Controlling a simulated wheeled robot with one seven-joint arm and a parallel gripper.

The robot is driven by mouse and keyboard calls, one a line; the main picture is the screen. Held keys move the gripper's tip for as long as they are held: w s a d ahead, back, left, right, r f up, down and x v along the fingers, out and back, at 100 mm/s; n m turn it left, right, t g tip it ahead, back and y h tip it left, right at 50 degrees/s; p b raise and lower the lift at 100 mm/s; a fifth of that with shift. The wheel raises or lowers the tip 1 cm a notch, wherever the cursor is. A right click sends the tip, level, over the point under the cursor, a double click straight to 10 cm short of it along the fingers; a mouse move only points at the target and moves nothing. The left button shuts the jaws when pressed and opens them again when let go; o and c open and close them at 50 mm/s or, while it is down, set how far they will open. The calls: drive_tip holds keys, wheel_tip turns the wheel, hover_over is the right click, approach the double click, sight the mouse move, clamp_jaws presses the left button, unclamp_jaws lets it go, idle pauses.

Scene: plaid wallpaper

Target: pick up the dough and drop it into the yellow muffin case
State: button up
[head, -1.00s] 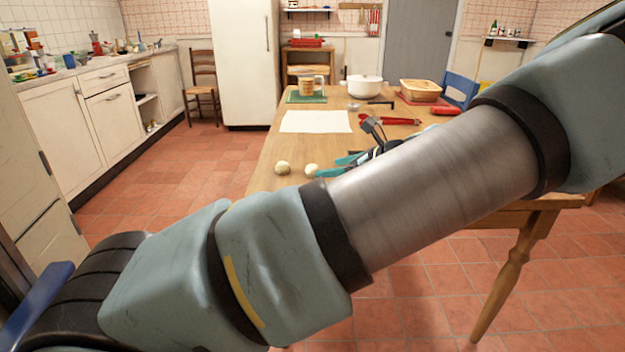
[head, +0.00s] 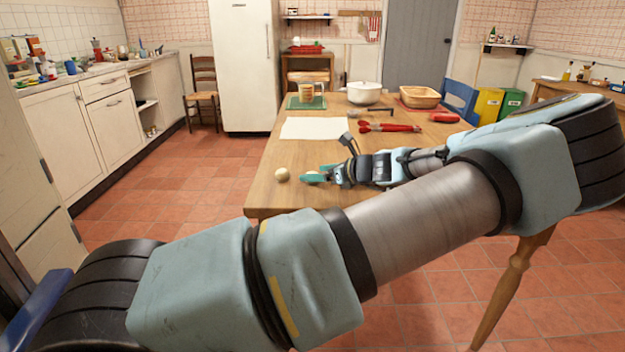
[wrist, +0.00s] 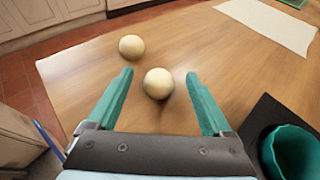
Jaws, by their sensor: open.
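Two pale dough balls are on the wooden table. One dough ball (wrist: 158,83) lies between the spread teal fingers of my gripper (wrist: 160,82), with visible gaps on both sides. In the head view a finger of my gripper (head: 315,173) partly hides this ball. The other dough ball (head: 282,174) lies just to its left, near the table's front left; in the wrist view (wrist: 131,46) it is beyond the left fingertip. My gripper is open and empty. I see no yellow muffin case; my arm hides part of the table.
A teal case (wrist: 290,152) sits on a dark tray (wrist: 262,118) at right in the wrist view. A white sheet (head: 317,128), red-handled tool (head: 390,127), white pot (head: 364,92) and basket (head: 420,97) stand farther back. The table's left edge is close.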

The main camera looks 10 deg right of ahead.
drive_tip(key=shift+w+a+f, duration=0.1)
drive_tip(key=shift+w+a, duration=0.1)
clamp_jaws()
idle(0.6)
